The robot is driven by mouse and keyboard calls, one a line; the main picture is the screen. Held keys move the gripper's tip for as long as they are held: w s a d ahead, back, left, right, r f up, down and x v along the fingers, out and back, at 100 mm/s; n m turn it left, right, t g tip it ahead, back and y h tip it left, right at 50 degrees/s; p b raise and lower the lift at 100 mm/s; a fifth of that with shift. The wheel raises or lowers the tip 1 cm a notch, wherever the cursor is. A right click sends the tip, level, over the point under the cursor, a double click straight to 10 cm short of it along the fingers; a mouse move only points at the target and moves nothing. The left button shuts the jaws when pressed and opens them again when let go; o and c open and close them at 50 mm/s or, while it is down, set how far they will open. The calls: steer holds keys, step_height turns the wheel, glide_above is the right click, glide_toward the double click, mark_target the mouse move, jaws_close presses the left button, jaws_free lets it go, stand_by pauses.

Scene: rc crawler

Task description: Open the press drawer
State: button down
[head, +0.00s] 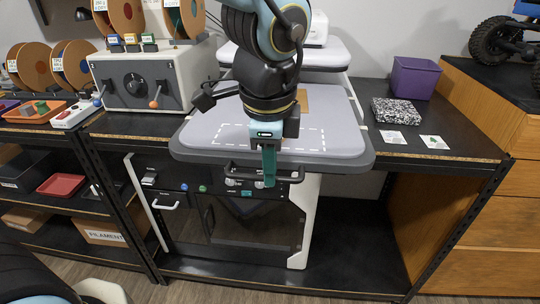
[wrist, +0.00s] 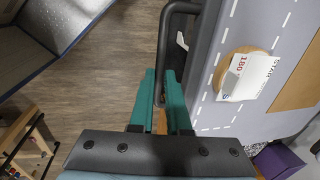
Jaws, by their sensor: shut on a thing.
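The press drawer (head: 207,135) is a light grey platen with a darker rim and a white dashed outline on top. It juts forward past the worktop's front edge, and it also shows in the wrist view (wrist: 210,115). A black bar handle (head: 237,174) runs across its front, below the rim. My gripper (head: 269,179) points down at the front, right of the handle's middle. In the wrist view its teal fingers (wrist: 162,92) are shut on the black handle (wrist: 163,40). My arm hides part of the drawer behind it.
The white upper press part (head: 335,52) stands behind the drawer. A grey control box (head: 140,85) stands left, a purple box (head: 412,78) and speckled block (head: 396,111) right. A dark-fronted machine (head: 180,188) sits below.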

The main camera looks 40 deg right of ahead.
steer(key=shift+s+a, duration=0.15)
steer(key=c, duration=0.9)
jaws_free()
steer(key=r, duration=0.3)
steer(key=s+r, duration=0.1)
steer(key=r, duration=0.3)
steer(key=a+r, duration=0.1)
steer(key=r, duration=0.2)
steer(key=shift+s+a+r, duration=0.1)
steer(key=shift+s+r, duration=0.1)
steer(key=shift+r, duration=0.1)
